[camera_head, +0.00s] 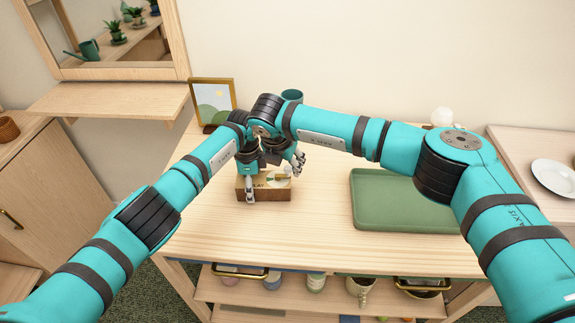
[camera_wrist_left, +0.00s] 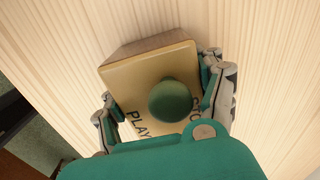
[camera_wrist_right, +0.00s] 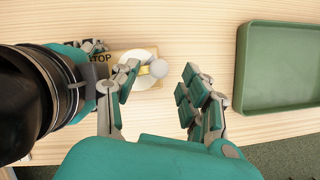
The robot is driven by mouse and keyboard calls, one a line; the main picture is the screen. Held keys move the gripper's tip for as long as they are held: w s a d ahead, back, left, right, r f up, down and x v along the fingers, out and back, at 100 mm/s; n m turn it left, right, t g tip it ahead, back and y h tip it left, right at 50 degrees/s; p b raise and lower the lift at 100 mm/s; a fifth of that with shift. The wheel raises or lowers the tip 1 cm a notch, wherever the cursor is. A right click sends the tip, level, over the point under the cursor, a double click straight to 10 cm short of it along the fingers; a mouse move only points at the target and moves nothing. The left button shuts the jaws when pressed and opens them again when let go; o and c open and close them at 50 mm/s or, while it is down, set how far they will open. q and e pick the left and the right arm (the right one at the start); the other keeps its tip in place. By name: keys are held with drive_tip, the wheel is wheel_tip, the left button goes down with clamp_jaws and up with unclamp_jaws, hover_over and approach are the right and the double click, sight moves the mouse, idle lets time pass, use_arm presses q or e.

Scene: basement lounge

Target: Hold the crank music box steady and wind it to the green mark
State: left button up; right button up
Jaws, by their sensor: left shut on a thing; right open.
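The music box (camera_head: 272,194) is a small wooden block on the table, with a pale top lettered PLAY and, partly covered, STOP. In the left wrist view a round green knob (camera_wrist_left: 170,100) stands on its top. My left gripper (camera_wrist_left: 160,96) is shut on the music box, a finger on each side. In the right wrist view a white dial (camera_wrist_right: 144,58) and a yellow crank arm with a pale round knob (camera_wrist_right: 158,69) show on the box. My right gripper (camera_wrist_right: 157,88) is open, its fingers either side of that knob and apart from it. I cannot make out a green mark.
A green tray (camera_head: 400,222) lies on the table (camera_head: 215,240) to the right of the box. A framed picture (camera_head: 212,101) and a teal cup (camera_head: 291,95) stand behind. The table front is clear.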

drive_tip(key=shift+x, duration=1.1)
clamp_jaws()
